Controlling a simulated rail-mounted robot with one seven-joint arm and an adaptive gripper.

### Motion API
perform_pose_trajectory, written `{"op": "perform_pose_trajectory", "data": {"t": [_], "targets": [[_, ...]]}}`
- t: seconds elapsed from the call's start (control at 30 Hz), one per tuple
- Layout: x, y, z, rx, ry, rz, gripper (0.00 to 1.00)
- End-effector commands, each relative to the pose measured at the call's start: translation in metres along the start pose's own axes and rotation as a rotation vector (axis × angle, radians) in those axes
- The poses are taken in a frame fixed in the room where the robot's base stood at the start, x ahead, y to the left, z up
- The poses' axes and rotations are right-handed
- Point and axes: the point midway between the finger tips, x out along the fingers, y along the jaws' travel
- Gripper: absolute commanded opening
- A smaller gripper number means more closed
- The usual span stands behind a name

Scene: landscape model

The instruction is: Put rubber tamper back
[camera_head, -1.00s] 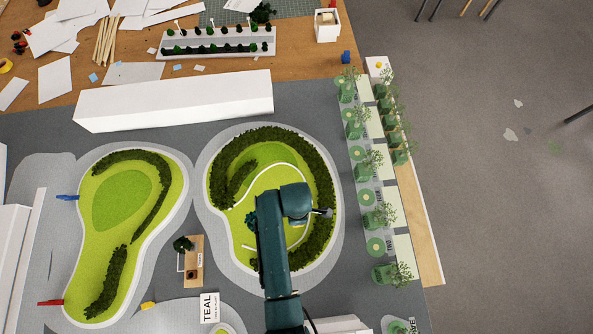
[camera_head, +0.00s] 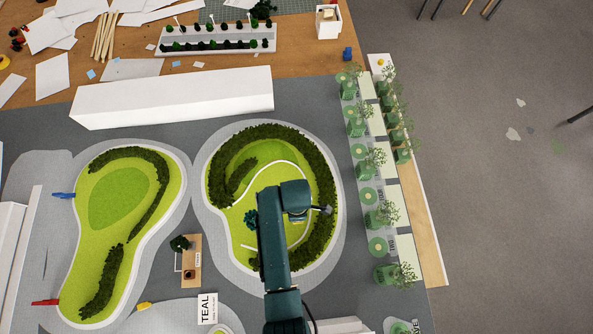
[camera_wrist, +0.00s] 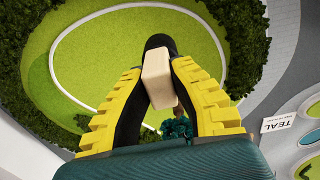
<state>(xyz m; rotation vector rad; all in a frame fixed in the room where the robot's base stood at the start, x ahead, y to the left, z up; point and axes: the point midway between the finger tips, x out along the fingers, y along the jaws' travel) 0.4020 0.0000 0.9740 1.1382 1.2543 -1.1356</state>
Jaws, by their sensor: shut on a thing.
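The rubber tamper (camera_wrist: 157,80) shows in the wrist view as a pale wooden block with a black part at its far end. My gripper (camera_wrist: 160,70) has yellow-and-black fingers closed on its sides. Behind it lies the bright green lawn with a curved white line. In the head view my dark teal arm reaches over the right-hand green island (camera_head: 240,196); the fingers and tamper are hidden there. A small wooden tray (camera_head: 191,275) with a dark item and a tiny label lies left of the arm; I cannot read the label.
Dark hedges (camera_head: 322,175) ring the island. A teal bush (camera_head: 251,219) stands on it beside my arm. A long white block (camera_head: 172,97) lies behind. Several green planters (camera_head: 386,215) line the right edge. A TEAL card (camera_head: 207,309) lies at the front.

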Motion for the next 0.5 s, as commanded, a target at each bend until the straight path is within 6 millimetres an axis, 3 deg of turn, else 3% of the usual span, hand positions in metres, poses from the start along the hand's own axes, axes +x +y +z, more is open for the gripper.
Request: {"op": "perform_pose_trajectory", "data": {"t": [0.5], "targets": [[0.043, 0.0, 0.0, 0.0, 0.0, 0.001, 0.0]]}}
